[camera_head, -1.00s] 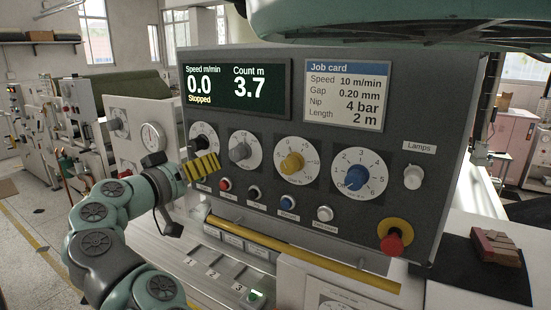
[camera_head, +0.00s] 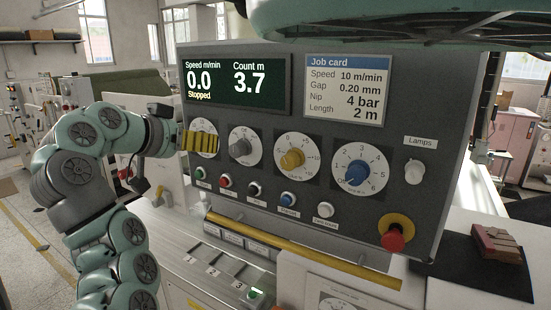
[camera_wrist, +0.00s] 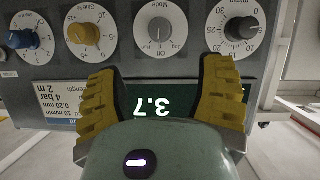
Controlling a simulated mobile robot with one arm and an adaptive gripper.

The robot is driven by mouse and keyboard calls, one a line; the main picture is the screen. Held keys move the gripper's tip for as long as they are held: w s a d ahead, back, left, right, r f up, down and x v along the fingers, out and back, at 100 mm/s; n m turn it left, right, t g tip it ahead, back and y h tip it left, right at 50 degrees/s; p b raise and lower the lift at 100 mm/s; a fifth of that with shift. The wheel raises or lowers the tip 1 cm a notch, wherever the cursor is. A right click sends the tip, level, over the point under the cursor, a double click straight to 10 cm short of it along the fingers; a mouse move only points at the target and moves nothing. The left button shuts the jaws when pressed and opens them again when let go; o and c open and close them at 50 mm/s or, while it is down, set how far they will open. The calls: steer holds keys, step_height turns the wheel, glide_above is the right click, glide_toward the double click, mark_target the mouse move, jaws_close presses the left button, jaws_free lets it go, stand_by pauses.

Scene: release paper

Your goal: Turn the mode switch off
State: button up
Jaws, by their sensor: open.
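The mode switch (camera_head: 240,149) is a grey knob on a white round dial, second from the left in the panel's dial row. In the upside-down wrist view, the mode switch (camera_wrist: 160,30) is ahead of my gripper (camera_wrist: 158,70), between the lines of its two yellow fingers. The fingers are spread apart with nothing between them. They appear clear of the knob. In the head view, my gripper (camera_head: 200,141) is in front of the leftmost dial and hides much of it, left of the mode switch. The knob's exact pointer setting is too small to read.
A dark knob (camera_wrist: 241,29) is close to one finger in the wrist view. A yellow knob (camera_head: 291,159) and a blue knob (camera_head: 356,174) are right of the mode switch. Push buttons and a yellow bar (camera_head: 300,252) lie below. A red stop button (camera_head: 392,241) is lower right.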

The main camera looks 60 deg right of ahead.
mark_target(234, 148)
steer(key=p+x, duration=0.1)
steer(key=x, duration=1.1)
steer(key=shift+s+p, duration=0.1)
steer(key=shift+p, duration=0.25)
steer(key=shift+d+f, duration=0.3)
steer(key=shift+d, duration=0.35)
steer(key=shift+c, duration=0.3)
jaws_close()
steer(key=shift+f, duration=0.1)
